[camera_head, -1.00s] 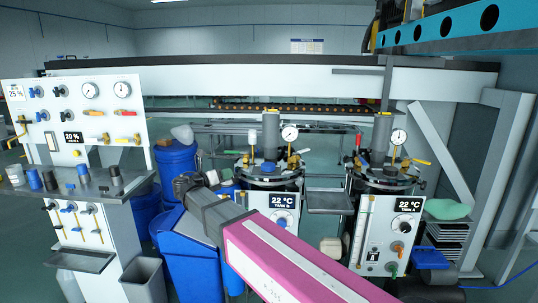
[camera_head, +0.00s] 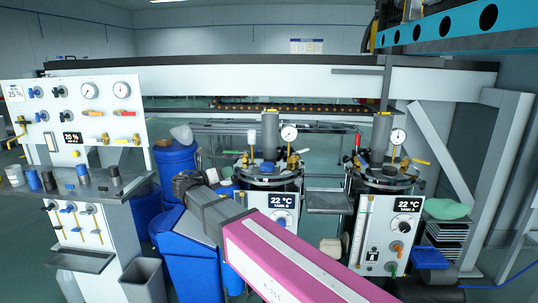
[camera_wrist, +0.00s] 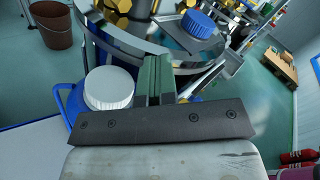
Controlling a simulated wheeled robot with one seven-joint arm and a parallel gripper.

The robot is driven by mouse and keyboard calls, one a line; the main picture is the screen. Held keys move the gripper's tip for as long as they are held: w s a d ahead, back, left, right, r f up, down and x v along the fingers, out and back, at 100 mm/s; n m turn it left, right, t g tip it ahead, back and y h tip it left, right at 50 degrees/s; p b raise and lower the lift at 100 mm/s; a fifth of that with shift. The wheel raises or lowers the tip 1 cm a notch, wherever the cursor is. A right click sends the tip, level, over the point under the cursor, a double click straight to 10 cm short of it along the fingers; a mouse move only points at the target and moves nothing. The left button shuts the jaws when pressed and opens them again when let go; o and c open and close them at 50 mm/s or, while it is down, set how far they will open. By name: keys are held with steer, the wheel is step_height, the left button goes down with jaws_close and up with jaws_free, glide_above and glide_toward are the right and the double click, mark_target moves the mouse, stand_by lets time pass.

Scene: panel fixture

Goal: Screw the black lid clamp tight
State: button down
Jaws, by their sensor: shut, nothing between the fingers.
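Two steel tanks with clamped lids stand in the head view: tank B (camera_head: 283,200) in the middle and tank A (camera_head: 407,206) to its right. The black lid clamp cannot be singled out with certainty in either view. My gripper (camera_head: 184,184) is left of tank B's lid in the head view, its fingers too small to make out. In the wrist view my gripper (camera_wrist: 157,62) is shut and empty, its fingers together in front of a shiny lid rim (camera_wrist: 65,38). Gold knobs (camera_wrist: 83,6) and a blue cap (camera_wrist: 199,22) show on top.
A white-capped container (camera_wrist: 108,88) is close on the left of my fingers in the wrist view. Blue barrels (camera_head: 177,160) and a blue bin (camera_head: 190,255) stand left of tank B. A grey shelf (camera_head: 329,201) sits between the tanks. A valve panel (camera_head: 75,120) stands at left.

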steer(key=shift+v, duration=2.45)
steer(key=shift+w+d+f, duration=0.3)
steer(key=shift+w+d, duration=0.15)
steer(key=shift+w, duration=0.45)
steer(key=shift+w+d+f, duration=0.3)
steer(key=shift+w+d, duration=0.2)
steer(key=shift+w, duration=0.35)
steer(key=shift+w+d+f, duration=0.3)
steer(key=shift+w+d, duration=0.15)
steer(key=shift+w, duration=0.45)
